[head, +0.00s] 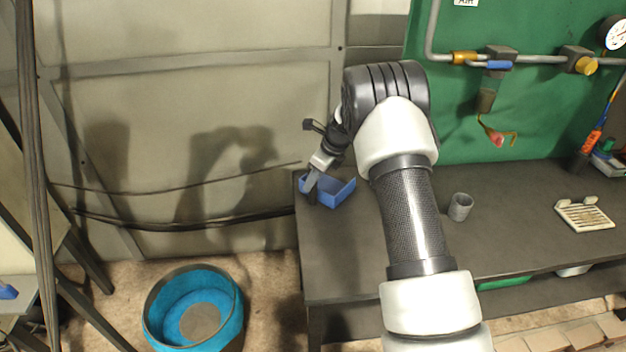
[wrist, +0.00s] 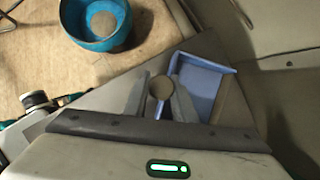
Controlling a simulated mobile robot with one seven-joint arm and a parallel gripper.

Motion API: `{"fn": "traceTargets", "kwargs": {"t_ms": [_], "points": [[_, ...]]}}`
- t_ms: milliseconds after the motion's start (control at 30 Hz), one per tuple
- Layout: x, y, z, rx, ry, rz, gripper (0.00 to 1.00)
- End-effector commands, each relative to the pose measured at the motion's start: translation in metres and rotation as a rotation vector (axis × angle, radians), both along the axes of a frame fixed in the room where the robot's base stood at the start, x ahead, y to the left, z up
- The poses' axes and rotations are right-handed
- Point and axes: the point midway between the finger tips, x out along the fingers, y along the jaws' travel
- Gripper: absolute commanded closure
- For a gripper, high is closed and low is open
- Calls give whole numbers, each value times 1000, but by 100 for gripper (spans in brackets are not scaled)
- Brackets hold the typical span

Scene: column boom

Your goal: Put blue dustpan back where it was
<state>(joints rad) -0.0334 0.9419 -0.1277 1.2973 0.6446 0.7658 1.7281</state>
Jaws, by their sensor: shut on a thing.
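The blue dustpan (head: 337,196) is at the far left corner of the dark workbench (head: 345,265). In the wrist view the dustpan (wrist: 203,82) shows its open blue pan to the right of my fingers. My gripper (head: 312,184) is shut on the dustpan. In the wrist view a round dark grey end, seemingly its handle, sits between the two fingers of my gripper (wrist: 162,98). I cannot tell whether the pan touches the bench top or hangs just above it.
A blue round bin (head: 193,308) stands on the floor left of the bench. A grey cup (head: 460,207) and a pale slotted tray (head: 585,215) stand on the bench to the right. Pipes (head: 535,59) run along the green board. A small blue object (head: 8,291) lies at the left edge.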

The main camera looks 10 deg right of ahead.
Motion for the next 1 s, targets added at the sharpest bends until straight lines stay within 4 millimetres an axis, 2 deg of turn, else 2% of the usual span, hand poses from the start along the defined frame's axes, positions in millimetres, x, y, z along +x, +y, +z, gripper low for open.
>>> {"fn": "traceTargets", "kwargs": {"t_ms": [133, 167, 267, 533, 667, 767, 1000], "points": [[0, 0, -2, -1, -1, 1, 100], [0, 0, -2, 0, 0, 0, 73], [0, 0, -1, 0, 0, 1, 57], [0, 0, -1, 0, 0, 1, 57], [-1, -2, 7, -1, -2, 0, 57], [-4, -7, 21, -2, -4, -1, 57], [-17, -23, 70, -1, -4, -1, 57]]}}
